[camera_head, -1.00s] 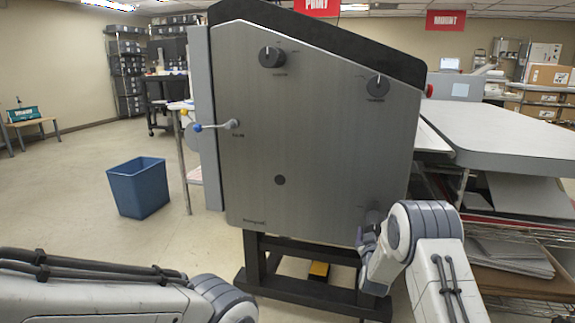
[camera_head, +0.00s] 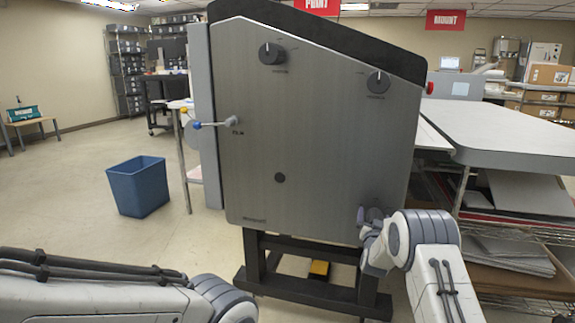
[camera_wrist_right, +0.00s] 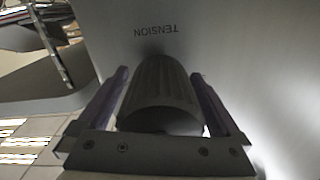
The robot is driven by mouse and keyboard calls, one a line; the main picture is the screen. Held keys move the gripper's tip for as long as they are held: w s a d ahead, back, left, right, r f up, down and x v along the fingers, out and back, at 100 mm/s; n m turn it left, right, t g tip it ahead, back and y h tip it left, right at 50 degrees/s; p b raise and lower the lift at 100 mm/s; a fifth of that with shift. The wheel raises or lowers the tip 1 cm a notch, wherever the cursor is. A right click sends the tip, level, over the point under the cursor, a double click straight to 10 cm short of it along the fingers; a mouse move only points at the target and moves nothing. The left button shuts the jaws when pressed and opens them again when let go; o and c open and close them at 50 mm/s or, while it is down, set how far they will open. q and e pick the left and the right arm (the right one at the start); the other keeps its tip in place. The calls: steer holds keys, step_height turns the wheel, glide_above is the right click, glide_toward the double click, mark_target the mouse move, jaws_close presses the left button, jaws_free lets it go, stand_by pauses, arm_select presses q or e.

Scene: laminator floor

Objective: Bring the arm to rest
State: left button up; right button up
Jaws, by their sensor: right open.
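My right gripper (camera_head: 370,217) is at the lower right of the grey laminator side panel (camera_head: 310,150). In the right wrist view its two fingers (camera_wrist_right: 160,76) are open, one on each side of a dark ribbed knob (camera_wrist_right: 162,95). The panel behind the knob reads "TENSION", seen upside down. A gap shows beside the knob; I cannot tell whether either finger touches it. In the head view the gripper mostly hides this knob. My left arm (camera_head: 110,290) crosses the lower left, and its gripper is out of the picture.
Two more knobs (camera_head: 271,53) (camera_head: 378,83) and a blue-tipped lever (camera_head: 215,123) stick out from the panel. A work table (camera_head: 520,135) with loaded shelves stands right. A blue bin (camera_head: 138,187) and a yellow pedal (camera_head: 319,268) are on the floor. Floor at left is open.

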steer(key=m, duration=0.5)
steer(key=shift+p, duration=0.3)
steer(key=shift+p+v, duration=0.4)
steer(key=shift+v, duration=2.6)
